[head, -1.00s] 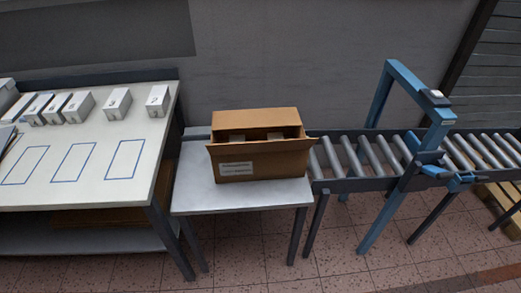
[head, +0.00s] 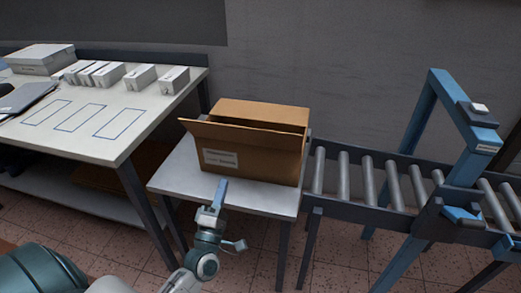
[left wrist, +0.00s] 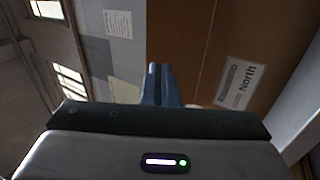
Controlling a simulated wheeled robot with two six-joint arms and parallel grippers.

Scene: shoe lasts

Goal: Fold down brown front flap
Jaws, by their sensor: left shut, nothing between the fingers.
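A brown cardboard box (head: 262,160) stands on a small grey table. Its front flap (head: 240,136) sticks outward and up toward me, its left corner reaching past the box side. A brown panel (head: 262,110) covers the back part of the top, with a dark gap between it and the front flap. A white label (head: 220,158) is on the front face. My left gripper (head: 222,184) is shut and empty, low before the front face. In the left wrist view its fingers (left wrist: 158,85) point at the brown cardboard (left wrist: 200,45); contact cannot be told. My right gripper is not in view.
The small table (head: 180,175) has bare room left of the box. A roller conveyor (head: 345,180) with a blue frame (head: 430,130) adjoins on the right. A white workbench (head: 150,110) with several small white boxes stands at the left.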

